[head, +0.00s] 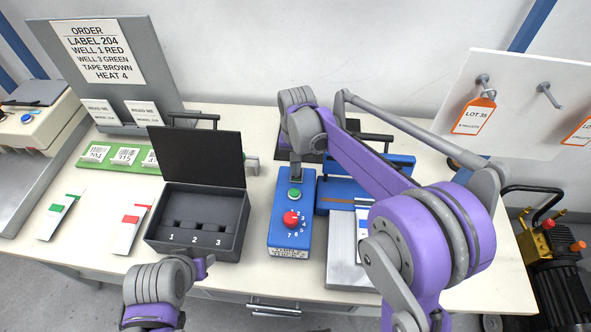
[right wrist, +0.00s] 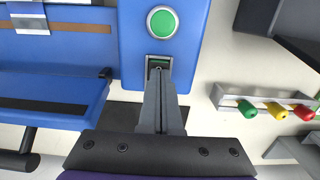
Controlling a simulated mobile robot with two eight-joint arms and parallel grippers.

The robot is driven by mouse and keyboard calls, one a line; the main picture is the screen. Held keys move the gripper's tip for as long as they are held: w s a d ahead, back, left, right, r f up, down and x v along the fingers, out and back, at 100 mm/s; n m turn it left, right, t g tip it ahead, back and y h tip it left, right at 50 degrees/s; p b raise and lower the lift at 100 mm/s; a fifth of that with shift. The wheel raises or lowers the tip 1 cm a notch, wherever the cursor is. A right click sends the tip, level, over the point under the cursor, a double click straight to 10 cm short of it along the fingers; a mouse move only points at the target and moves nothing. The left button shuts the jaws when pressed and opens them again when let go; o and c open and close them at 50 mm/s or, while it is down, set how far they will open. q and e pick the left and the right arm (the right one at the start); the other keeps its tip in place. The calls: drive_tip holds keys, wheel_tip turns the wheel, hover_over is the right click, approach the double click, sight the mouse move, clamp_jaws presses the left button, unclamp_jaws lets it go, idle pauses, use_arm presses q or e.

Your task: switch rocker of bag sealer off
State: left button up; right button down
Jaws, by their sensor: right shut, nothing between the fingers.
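The bag sealer's blue control box (head: 279,241) stands at the middle of the table, with a green button (head: 295,195) and a red dial (head: 291,218) among numbers. Its dark rocker (right wrist: 159,60) shows in the right wrist view, below the green button and partly hidden by my fingertips. My right gripper (head: 296,176) is shut and empty, its tips over the rocker end of the box; whether they touch cannot be told. In the right wrist view, the fingers (right wrist: 159,75) point at the rocker. My left gripper (head: 204,265) is low, in front of the black case; its jaws are unclear.
The sealer's blue bar (head: 340,200) lies right of the box, partly behind my right arm. An open black case (head: 160,233) with numbered wells stands left. Packets (head: 130,218), an order board (head: 50,50) and a tagged panel (head: 520,90) surround the area.

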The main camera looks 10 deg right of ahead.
drive_tip(key=shift+w+d+f, duration=0.15)
drive_tip(key=shift+w+f, duration=0.05)
drive_tip(key=shift+w, duration=0.25)
use_arm(q)
drive_tip(key=shift+w, duration=0.2)
use_arm(e)
drive_tip(key=shift+r, duration=0.1)
drive_tip(key=r, duration=0.1)
drive_tip(key=r+p, duration=0.2)
drive_tip(key=r, duration=0.1)
drive_tip(key=shift+w+d, duration=0.15)
drive_tip(key=shift+w, duration=0.15)
use_arm(q)
drive_tip(key=r, duration=0.2)
drive_tip(key=w+r, duration=0.1)
drive_tip(key=shift+a, duration=0.4)
use_arm(e)
wheel_tip(320, 180, up, 10)
use_arm(q)
wheel_tip(320, 180, down, 6)
drive_tip(key=s+b, duration=0.2)
drive_tip(key=b, duration=0.2)
drive_tip(key=shift+f, duration=0.2)
use_arm(e)
drive_tip(key=shift+w+r+g, duration=0.15)
drive_tip(key=shift+w+g, duration=0.15)
drive_tip(key=shift+g, duration=0.3)
